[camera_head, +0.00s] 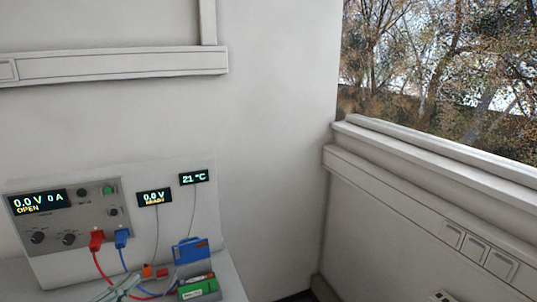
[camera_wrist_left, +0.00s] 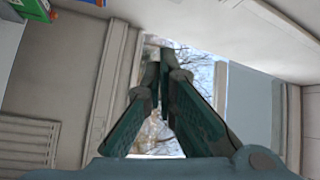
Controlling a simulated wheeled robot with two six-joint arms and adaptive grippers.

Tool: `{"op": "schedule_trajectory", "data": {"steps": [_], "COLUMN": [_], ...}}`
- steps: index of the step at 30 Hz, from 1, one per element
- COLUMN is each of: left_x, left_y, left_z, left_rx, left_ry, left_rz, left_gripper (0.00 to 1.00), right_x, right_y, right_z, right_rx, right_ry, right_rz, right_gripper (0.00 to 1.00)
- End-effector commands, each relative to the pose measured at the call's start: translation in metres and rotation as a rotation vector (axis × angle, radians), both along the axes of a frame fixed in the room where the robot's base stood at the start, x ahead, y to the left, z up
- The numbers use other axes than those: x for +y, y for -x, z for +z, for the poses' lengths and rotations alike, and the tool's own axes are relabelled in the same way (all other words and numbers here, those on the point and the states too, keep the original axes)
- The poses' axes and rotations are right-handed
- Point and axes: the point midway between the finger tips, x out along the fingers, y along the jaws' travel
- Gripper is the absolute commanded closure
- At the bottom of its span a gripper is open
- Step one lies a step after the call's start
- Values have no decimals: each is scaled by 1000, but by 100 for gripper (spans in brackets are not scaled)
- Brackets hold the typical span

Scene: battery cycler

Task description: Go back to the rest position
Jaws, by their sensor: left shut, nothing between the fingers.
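My left gripper (camera_head: 128,281) shows at the bottom edge of the head view, as grey-green fingers low in front of the bench with the cycler panel. In the left wrist view my left gripper (camera_wrist_left: 160,60) has its two dark green fingers together at the tips, with nothing between them. A window and pale wall lie behind the fingers there. My right gripper is in neither view.
The cycler panel (camera_head: 75,222) reads 0.0 V, 0 A, OPEN. Red and blue leads run from its plugs toward a green battery (camera_head: 198,289) and a blue case (camera_head: 190,251). Small displays show 0.0 V and 21 °C. A window (camera_head: 440,75) is at right.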

Motion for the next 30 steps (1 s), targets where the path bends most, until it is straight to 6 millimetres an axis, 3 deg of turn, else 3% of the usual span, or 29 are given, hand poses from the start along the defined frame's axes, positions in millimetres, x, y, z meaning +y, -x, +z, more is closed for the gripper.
{"op": "schedule_trajectory", "data": {"steps": [5, 8, 12, 15, 18, 24, 30], "left_x": [10, 16, 3, -14, -33, -72, -64], "left_y": [16, 48, 120, 171, 218, 304, 295], "left_z": [-41, -84, -149, -178, -195, -206, -310], "left_rx": [192, 389, 733, 941, 1122, 1443, 1482], "left_ry": [260, 429, 615, 686, 729, 766, 753], "left_rz": [291, 493, 727, 831, 903, 995, 1033], "left_gripper": [100, 100, 100, 100, 100, 100, 100], "right_x": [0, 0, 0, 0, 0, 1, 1], "right_y": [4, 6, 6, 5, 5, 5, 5], "right_z": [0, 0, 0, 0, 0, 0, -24], "right_rx": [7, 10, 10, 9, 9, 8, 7], "right_ry": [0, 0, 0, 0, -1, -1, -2], "right_rz": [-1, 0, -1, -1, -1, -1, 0], "right_gripper": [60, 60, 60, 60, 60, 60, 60]}}
